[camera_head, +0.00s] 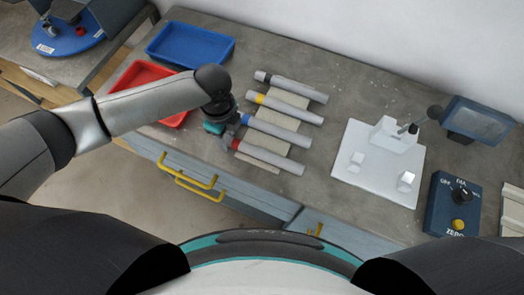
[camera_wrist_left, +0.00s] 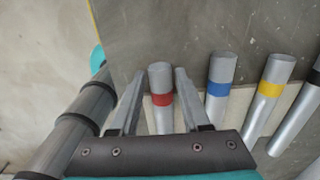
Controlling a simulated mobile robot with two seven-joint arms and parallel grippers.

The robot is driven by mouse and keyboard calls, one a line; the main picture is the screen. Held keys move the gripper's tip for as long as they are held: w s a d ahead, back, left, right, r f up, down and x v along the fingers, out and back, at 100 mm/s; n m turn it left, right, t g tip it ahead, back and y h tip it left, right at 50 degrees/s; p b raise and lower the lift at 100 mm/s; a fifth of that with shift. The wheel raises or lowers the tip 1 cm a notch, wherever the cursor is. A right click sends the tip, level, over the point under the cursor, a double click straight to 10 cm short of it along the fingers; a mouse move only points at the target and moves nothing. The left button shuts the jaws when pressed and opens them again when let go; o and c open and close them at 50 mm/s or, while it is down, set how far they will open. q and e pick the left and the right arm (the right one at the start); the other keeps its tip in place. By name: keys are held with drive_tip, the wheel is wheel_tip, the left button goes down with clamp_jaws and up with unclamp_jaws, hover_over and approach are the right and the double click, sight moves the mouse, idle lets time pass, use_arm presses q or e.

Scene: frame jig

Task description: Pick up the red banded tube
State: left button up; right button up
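The red banded tube (camera_head: 270,158) is a grey tube with a red band near its left end. It lies nearest the front of the row on a pale rack (camera_head: 261,156). My left gripper (camera_head: 229,141) is over the banded end of this tube. In the left wrist view the gripper (camera_wrist_left: 157,80) is open, with one finger on each side of the red banded tube (camera_wrist_left: 161,86). Gaps show between the fingers and the tube. Whether the fingers are at the tube's height is hard to tell. My right gripper is not in view.
Tubes with blue (camera_head: 282,131), yellow (camera_head: 290,109) and black (camera_head: 297,88) bands lie behind in the row. A red tray (camera_head: 113,83) and a blue tray (camera_head: 157,57) are at left. A white jig plate (camera_head: 350,177) and blue control box (camera_head: 441,208) stand at right.

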use_arm(q)
clamp_jaws()
drive_tip(key=shift+r, duration=0.1)
idle(0.4)
